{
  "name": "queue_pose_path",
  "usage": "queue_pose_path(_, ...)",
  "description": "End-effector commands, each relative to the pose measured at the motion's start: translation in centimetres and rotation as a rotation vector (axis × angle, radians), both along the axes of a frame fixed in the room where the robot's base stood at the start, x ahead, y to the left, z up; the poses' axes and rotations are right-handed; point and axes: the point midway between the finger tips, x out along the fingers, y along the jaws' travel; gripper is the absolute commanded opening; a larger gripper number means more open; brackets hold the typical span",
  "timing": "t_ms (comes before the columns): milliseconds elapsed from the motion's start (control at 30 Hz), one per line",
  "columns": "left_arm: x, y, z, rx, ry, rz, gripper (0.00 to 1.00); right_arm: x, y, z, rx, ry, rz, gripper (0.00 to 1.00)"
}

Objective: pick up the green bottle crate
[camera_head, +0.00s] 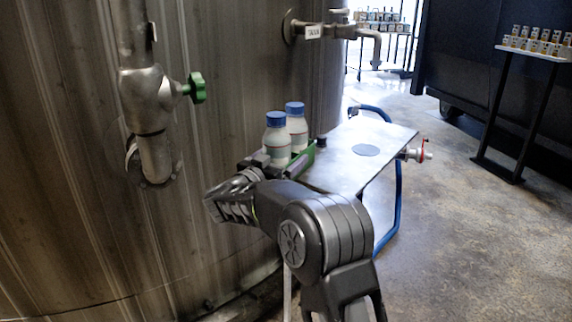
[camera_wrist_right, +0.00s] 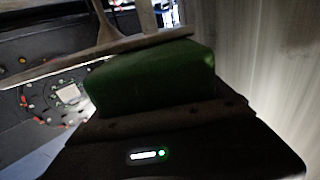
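The green bottle crate (camera_head: 309,155) is at the near left end of a small metal table, mostly hidden behind my right gripper. It holds two white bottles (camera_head: 277,145) (camera_head: 297,128) with blue caps, both upright. My right gripper (camera_head: 280,166) is right at the crate, with dark finger parts low beside the bottles. In the right wrist view the green crate (camera_wrist_right: 150,80) fills the space directly before the dark gripper body. My left gripper is not in view.
A big tank (camera_head: 70,200) with a green-handled valve (camera_head: 194,87) stands close at left. Floor is clear at right.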

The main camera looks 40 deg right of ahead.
Motion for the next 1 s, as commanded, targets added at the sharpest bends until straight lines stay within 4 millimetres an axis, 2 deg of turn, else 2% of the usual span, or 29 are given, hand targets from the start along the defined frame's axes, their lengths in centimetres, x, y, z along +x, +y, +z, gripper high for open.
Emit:
queue_pose_path(67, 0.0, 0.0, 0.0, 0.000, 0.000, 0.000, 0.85, 0.0, 0.0, 0.0, 0.000, 0.000, 0.000, 0.82)
queue_pose_path(600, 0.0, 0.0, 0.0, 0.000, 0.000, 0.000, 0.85, 0.0, 0.0, 0.0, 0.000, 0.000, 0.000, 0.38)
queue_pose_path(1000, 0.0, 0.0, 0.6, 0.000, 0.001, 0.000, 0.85, 0.0, 0.0, 1.3, -0.003, -0.008, -0.001, 0.37)
